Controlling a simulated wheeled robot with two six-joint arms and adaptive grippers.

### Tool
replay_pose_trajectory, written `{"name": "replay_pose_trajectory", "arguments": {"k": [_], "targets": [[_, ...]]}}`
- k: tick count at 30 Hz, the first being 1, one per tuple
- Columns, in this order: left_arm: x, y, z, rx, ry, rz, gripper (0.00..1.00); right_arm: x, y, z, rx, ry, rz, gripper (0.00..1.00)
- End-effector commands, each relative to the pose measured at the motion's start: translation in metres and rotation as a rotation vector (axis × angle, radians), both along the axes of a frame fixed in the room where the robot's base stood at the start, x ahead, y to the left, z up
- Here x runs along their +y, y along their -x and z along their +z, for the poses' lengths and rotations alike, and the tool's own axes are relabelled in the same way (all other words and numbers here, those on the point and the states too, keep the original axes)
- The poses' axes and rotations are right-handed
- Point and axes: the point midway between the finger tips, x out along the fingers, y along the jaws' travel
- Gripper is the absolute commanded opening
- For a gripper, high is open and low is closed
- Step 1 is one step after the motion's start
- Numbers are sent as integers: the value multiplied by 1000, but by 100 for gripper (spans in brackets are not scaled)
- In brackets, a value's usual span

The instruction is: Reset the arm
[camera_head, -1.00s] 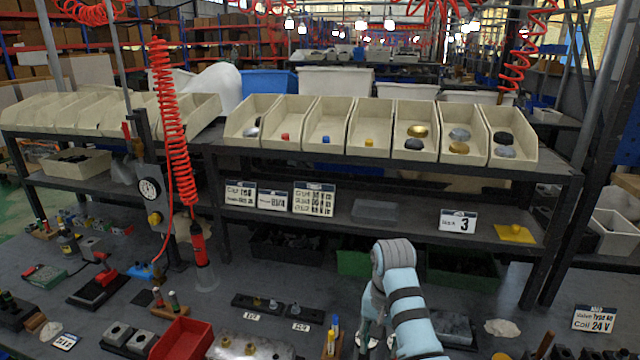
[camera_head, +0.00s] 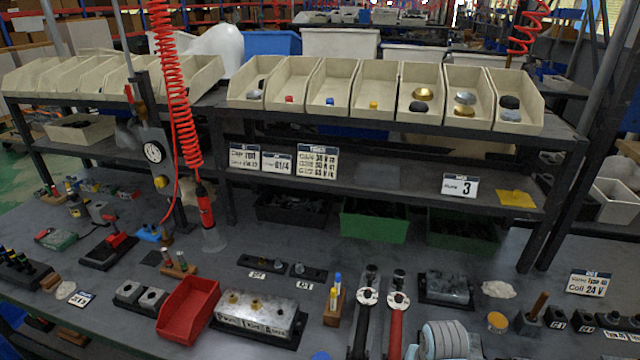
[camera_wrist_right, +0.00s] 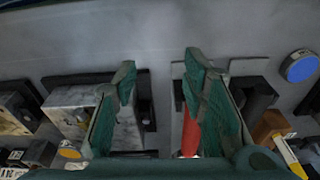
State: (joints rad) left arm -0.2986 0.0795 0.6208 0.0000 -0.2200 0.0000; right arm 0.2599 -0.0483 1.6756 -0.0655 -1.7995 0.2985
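My right arm (camera_head: 447,340) shows only as a pale blue, dark-banded link at the bottom of the head view. My right gripper (camera_wrist_right: 161,75) shows in the right wrist view with its two green fingers spread apart and nothing between the tips. A red-handled tool (camera_wrist_right: 189,134) lies lower down, partly behind its right finger. A grey metal block (camera_wrist_right: 70,98) is beside the left finger. My left gripper is in neither view.
On the bench stand a red tray (camera_head: 189,309), a metal valve block (camera_head: 256,312), a wooden holder (camera_head: 334,308), black and red-handled tools (camera_head: 396,325) and another metal block (camera_head: 446,289). A shelf with cream bins (camera_head: 330,95) stands behind. A blue disc (camera_wrist_right: 299,67) is at the wrist view's right.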

Motion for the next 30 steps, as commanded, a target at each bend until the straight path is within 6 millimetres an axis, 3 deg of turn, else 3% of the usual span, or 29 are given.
{"name": "replay_pose_trajectory", "arguments": {"k": [3, 8, 15, 20, 24, 30], "targets": [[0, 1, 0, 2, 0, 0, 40, -15, 39, -14, -28, 28, 47, 39], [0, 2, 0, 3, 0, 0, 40, -32, 93, -20, -73, 73, 137, 39], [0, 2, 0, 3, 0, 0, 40, -43, 165, -1, -135, 128, 289, 39], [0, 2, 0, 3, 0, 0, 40, -44, 200, 15, -164, 149, 385, 39], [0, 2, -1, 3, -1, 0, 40, -48, 189, -33, -139, 144, 373, 39], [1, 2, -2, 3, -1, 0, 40, -55, 192, -109, -98, 136, 362, 39]]}}
